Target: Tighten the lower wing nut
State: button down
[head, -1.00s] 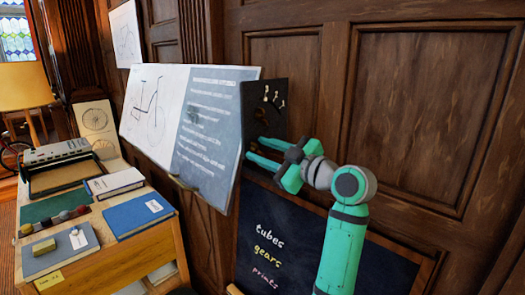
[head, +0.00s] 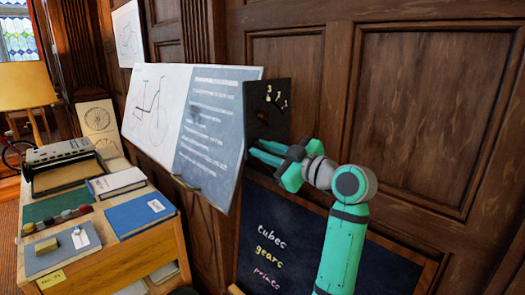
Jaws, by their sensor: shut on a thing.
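My gripper (head: 257,151) is at the lower part of a dark upright panel (head: 282,127), by the right edge of the drafting board (head: 232,120). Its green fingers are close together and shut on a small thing. That thing is hidden between the fingertips, where the lower wing nut appears to be. A small dark knob-like part (head: 262,115) shows on the panel above the fingers; it is too dim to tell whether it is another wing nut.
Small pale pieces (head: 276,97) are at the panel's top. A chalkboard (head: 285,235) stands below my gripper. A desk (head: 115,252) with books and a typewriter (head: 62,165) is at left. The wood wall (head: 430,120) is close behind the arm.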

jog(key=m, duration=2.3)
jog(key=shift+w+d+f, duration=0.1)
jog(key=shift+w+d, duration=0.15)
jog(key=shift+d, duration=0.15)
jog(key=shift+m, duration=0.3)
dwell(0.9)
jog(key=c, duration=1.7)
grip_release()
jog(key=shift+f, duration=0.1)
jog(key=v, duration=1)
jog(key=shift+s+d, duration=0.25)
jog(key=shift+s, duration=0.05)
